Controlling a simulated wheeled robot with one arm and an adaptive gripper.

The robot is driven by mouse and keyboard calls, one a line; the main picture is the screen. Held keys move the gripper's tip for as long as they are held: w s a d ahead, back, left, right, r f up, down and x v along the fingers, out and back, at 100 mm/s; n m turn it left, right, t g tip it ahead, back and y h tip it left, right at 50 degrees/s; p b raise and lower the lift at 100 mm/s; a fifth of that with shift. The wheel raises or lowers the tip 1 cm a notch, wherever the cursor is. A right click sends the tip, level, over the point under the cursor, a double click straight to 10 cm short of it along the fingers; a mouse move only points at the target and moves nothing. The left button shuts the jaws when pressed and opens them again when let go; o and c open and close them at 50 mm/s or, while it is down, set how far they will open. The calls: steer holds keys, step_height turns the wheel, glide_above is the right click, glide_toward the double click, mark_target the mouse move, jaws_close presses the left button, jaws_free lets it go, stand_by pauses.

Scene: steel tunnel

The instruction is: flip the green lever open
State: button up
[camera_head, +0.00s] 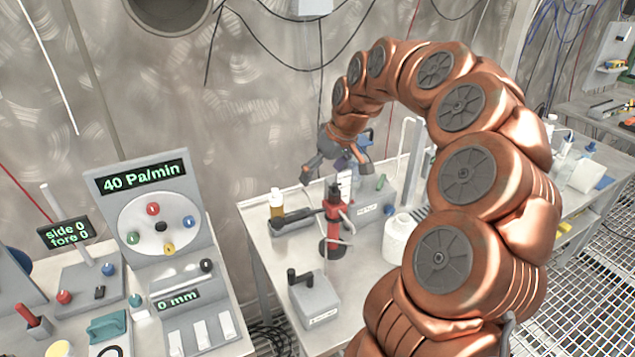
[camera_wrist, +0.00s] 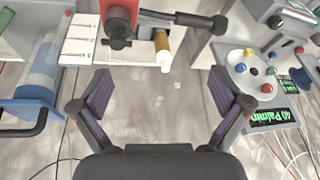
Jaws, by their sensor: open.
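A small green piece (camera_head: 380,182), which may be the green lever, sits on a grey box at the back of the middle table in the head view. It is too small to tell whether it is flipped open. My gripper (camera_head: 336,178) hangs from my arched copper arm above the back of that table, left of the green piece and apart from it. In the wrist view my gripper (camera_wrist: 161,100) has its two fingers wide apart, with nothing between them.
A red stand with a black arm (camera_head: 334,215) rises just below my gripper. A brown bottle (camera_head: 276,204), a white bottle (camera_head: 397,238) and a grey box with a black handle (camera_head: 314,298) share the table (camera_head: 268,262). A control panel (camera_head: 160,265) stands left.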

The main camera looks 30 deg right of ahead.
steer(key=shift+s+a+r, duration=0.1)
steer(key=shift+s+a, duration=0.35)
steer(key=shift+a, duration=0.3)
steer(key=shift+s+a+r, duration=0.1)
steer(key=shift+s+a, duration=0.35)
steer(key=shift+a, duration=0.3)
